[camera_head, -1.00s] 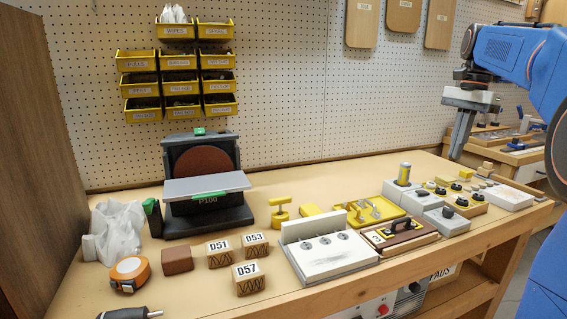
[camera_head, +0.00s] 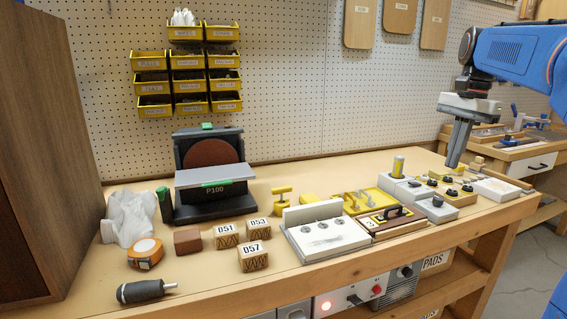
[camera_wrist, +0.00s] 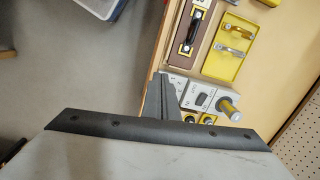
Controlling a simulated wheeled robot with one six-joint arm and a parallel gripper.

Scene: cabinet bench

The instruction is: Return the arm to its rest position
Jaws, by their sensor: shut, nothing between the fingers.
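My blue arm (camera_head: 510,52) reaches in from the upper right of the head view. My gripper (camera_head: 455,160) points down over the right end of the bench (camera_head: 290,190), with its fingers together and nothing between them. In the wrist view the closed fingers (camera_wrist: 168,98) show dark against the bench edge.
A sander (camera_head: 208,175), numbered wooden blocks and a tape measure (camera_head: 145,253) lie left. Floor is free beyond the bench's front edge.

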